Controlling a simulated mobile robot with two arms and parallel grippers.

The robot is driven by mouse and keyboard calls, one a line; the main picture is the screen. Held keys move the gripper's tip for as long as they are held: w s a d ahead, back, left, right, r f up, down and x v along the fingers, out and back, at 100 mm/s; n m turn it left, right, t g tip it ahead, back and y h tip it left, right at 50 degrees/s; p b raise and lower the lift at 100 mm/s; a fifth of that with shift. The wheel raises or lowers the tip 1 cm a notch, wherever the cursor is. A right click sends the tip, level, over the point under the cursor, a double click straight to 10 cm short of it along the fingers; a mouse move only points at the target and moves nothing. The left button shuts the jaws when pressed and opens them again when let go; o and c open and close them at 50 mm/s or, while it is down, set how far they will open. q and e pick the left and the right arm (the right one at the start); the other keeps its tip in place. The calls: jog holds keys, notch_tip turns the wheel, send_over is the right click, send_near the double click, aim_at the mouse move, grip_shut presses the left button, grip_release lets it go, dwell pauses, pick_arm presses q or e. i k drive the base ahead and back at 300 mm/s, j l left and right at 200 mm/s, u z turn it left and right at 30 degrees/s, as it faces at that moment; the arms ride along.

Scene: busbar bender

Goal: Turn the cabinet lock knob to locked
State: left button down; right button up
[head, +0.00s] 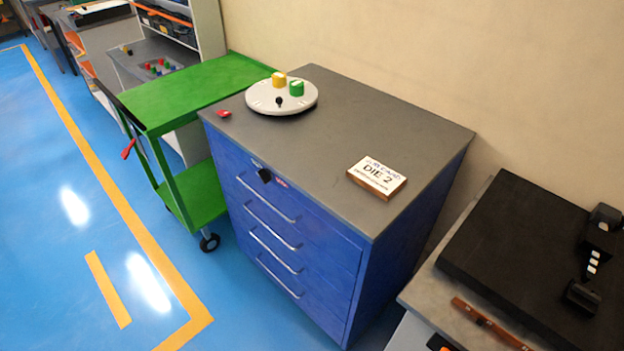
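The blue drawer cabinet (283,263) with a grey top stands in the middle of the head view. Its black lock knob (265,175) is on the upper front, near the top edge. A small bluish label (256,163) is to the left of the knob and a small red label (281,183) is to its right. The knob's exact angle is too small to tell. The drawers with silver bar handles look shut. Neither of my grippers is in view.
On the cabinet top are a round grey plate (262,98) with yellow, green and black pieces, a red item (224,113) and a "DIE 2" sign (376,178). A green cart (195,95) stands left, a bench (425,293) right. Blue floor in front is clear.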

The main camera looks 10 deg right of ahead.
aim_at(266, 176)
jog(key=u, duration=0.4)
jog(key=i+j+u, duration=0.1)
jog(key=u, duration=1.05)
jog(key=i, duration=2.35)
jog(key=i+j+z, duration=0.1)
jog(key=i, duration=0.4)
jog(key=i+j, duration=0.1)
jog(key=i, duration=0.4)
jog(key=i+j+z, duration=0.15)
jog(key=i, duration=0.35)
jog(key=i+j+z, duration=0.1)
jog(key=i, duration=0.4)
jog(key=i+j+z, duration=0.1)
jog(key=z, duration=4)
